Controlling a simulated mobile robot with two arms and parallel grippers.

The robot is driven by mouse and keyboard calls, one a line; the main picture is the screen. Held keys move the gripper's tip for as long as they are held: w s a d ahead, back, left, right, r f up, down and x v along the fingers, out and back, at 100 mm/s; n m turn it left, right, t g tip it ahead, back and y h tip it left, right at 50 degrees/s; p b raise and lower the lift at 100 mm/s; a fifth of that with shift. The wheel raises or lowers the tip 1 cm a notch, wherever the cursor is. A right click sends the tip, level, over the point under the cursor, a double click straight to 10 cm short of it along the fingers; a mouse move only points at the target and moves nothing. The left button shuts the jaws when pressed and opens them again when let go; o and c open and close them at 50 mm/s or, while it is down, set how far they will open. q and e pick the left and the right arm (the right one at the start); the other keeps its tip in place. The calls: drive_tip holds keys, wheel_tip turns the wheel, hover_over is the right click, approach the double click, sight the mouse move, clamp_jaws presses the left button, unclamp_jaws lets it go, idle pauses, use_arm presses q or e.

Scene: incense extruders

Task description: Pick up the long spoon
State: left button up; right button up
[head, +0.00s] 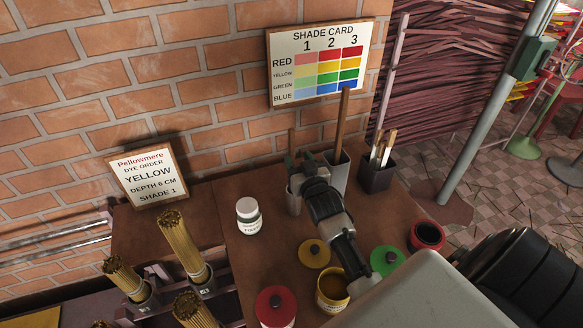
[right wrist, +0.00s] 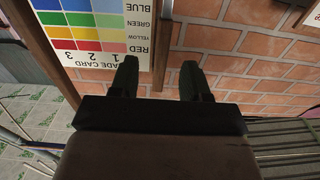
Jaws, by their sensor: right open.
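A long brown wooden handle (head: 342,122), probably the long spoon's, stands upright in a grey holder (head: 337,174) below the shade card. Its lower end is hidden in the holder. My left gripper is not in view.
A dark holder (head: 377,175) with several utensils stands to the right. A white jar (head: 248,216), a yellow pot (head: 332,291), a red-lidded pot (head: 275,308) and a green lid (head: 386,261) are on the table. The brick wall (head: 200,80) is close behind.

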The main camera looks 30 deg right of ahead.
sight(292, 152)
drive_tip(key=p+x, duration=0.1)
drive_tip(key=x, duration=0.3)
drive_tip(key=shift+a, duration=0.1)
drive_tip(key=shift+w, duration=0.45)
drive_tip(key=shift+s, duration=0.1)
drive_tip(key=shift+c, duration=0.7)
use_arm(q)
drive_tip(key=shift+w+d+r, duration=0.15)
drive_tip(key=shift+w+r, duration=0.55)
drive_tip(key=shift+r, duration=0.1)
use_arm(e)
clamp_jaws()
